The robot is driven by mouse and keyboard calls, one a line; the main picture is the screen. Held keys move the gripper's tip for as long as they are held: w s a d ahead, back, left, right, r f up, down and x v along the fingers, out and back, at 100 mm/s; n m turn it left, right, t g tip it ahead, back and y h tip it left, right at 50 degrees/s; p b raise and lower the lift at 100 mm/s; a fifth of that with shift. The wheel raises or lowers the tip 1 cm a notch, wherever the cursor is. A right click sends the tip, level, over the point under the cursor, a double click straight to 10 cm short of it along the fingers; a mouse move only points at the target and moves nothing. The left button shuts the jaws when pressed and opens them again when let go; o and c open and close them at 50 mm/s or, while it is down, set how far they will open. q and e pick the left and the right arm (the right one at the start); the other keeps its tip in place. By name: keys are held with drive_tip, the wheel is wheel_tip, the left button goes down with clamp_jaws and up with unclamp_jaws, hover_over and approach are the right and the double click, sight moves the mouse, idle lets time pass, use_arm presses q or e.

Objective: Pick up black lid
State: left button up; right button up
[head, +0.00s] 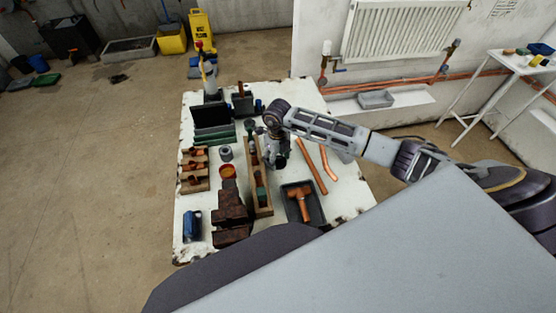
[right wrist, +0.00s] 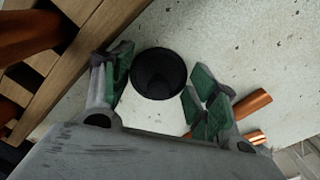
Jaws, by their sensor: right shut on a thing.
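The black lid (right wrist: 159,74) is a round, dark, cup-like piece in the right wrist view, seen from above with its hollow side showing. My right gripper (right wrist: 158,88) has its green-padded fingers on either side of the lid and is shut on it. In the head view my right gripper (head: 278,160) points down over the table, just right of the wooden tray; the lid cannot be clearly told apart from the dark fingers there. How far the lid is above the tabletop is hard to tell. My left gripper is not in view.
The worn white table (head: 336,195) holds a long wooden tray (head: 262,207) left of the gripper, copper pipes (head: 311,167) right of it, and a grey tray (head: 318,211) with a copper tee. Dark brown blocks (head: 231,215) and a blue item (head: 192,226) stand at the near left.

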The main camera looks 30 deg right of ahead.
drive_tip(key=shift+r, duration=0.1)
drive_tip(key=shift+r+b, duration=0.65)
drive_tip(key=shift+r, duration=4.3)
drive_tip(key=shift+n, duration=0.3)
drive_tip(key=n, duration=0.3)
drive_tip(key=shift+w+a+r, duration=0.1)
drive_tip(key=shift+a+r, duration=0.05)
drive_tip(key=shift+a, duration=0.15)
drive_tip(key=shift+w+a+r+n, duration=0.2)
drive_tip(key=shift+a+r+n, duration=0.3)
drive_tip(key=shift+n, duration=4.05)
drive_tip(key=shift+w+a+r+n, duration=0.2)
drive_tip(key=shift+a+r+n, duration=0.25)
drive_tip(key=shift+n, duration=4.15)
drive_tip(key=shift+w+a+r+n, duration=0.2)
drive_tip(key=shift+a+r+n, duration=0.3)
drive_tip(key=shift+n, duration=4.05)
drive_tip(key=shift+a+f+n, duration=0.1)
drive_tip(key=shift+n, duration=0.4)
